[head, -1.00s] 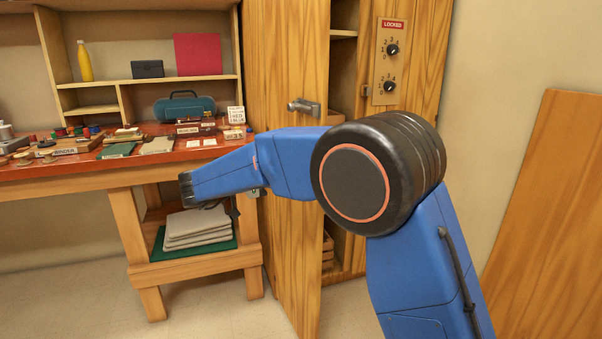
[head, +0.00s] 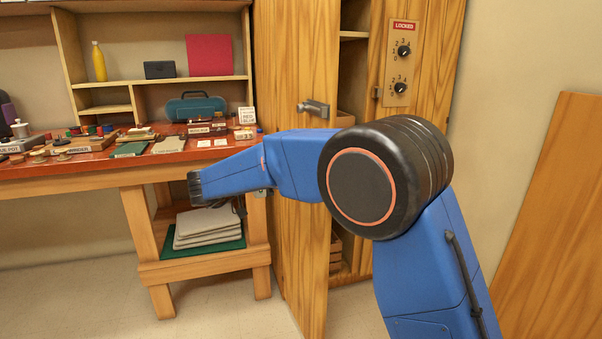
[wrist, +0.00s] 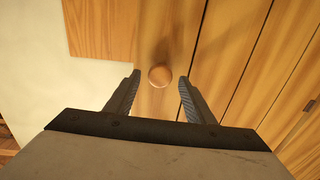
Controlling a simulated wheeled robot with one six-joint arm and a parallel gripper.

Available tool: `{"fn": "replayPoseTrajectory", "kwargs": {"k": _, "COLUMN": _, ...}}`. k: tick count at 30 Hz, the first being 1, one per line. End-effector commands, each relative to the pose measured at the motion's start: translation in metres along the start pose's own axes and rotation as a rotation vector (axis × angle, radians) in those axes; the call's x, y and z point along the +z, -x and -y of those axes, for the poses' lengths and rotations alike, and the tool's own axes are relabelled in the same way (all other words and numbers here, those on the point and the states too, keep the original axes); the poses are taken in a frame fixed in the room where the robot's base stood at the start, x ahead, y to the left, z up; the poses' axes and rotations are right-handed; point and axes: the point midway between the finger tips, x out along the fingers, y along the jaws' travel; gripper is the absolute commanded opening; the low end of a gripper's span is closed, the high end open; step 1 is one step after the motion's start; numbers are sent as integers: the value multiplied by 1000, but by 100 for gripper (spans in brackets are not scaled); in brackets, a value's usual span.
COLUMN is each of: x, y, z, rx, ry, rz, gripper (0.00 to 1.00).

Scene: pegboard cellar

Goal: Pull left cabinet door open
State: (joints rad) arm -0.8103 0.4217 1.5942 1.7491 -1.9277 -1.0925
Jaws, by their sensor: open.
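The left cabinet door (head: 300,60) stands swung open in the head view, its free edge towards me. A grey metal handle (head: 314,108) sits on it, and shelves show in the gap to its right. The fingers look apart from the knob. Behind it are wooden boards (wrist: 190,30); I cannot tell whether they belong to the left door.
The right cabinet door (head: 430,70) carries a LOCKED plate with two dials (head: 402,62). A red-topped workbench (head: 60,172) full of small items stands left, with a lower shelf (head: 205,262) close to the open door. A wooden panel (head: 555,220) leans at right. Floor is clear at front left.

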Motion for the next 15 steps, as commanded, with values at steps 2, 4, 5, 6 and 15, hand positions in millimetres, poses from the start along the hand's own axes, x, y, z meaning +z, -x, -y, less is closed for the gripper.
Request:
{"fn": "replayPoseTrajectory", "kwargs": {"k": 2, "x": 0, "y": 6, "z": 0, "rx": -2, "ry": 0, "rz": 0, "gripper": 49}}
{"fn": "replayPoseTrajectory", "kwargs": {"k": 4, "x": 0, "y": 13, "z": 1, "rx": -3, "ry": 0, "rz": 0, "gripper": 49}}
{"fn": "replayPoseTrajectory", "kwargs": {"k": 5, "x": 0, "y": 16, "z": 1, "rx": -3, "ry": 0, "rz": 0, "gripper": 49}}
{"fn": "replayPoseTrajectory", "kwargs": {"k": 6, "x": 0, "y": 22, "z": 1, "rx": -2, "ry": 0, "rz": 0, "gripper": 49}}
{"fn": "replayPoseTrajectory", "kwargs": {"k": 15, "x": 1, "y": 65, "z": 1, "rx": -3, "ry": 0, "rz": 1, "gripper": 49}}
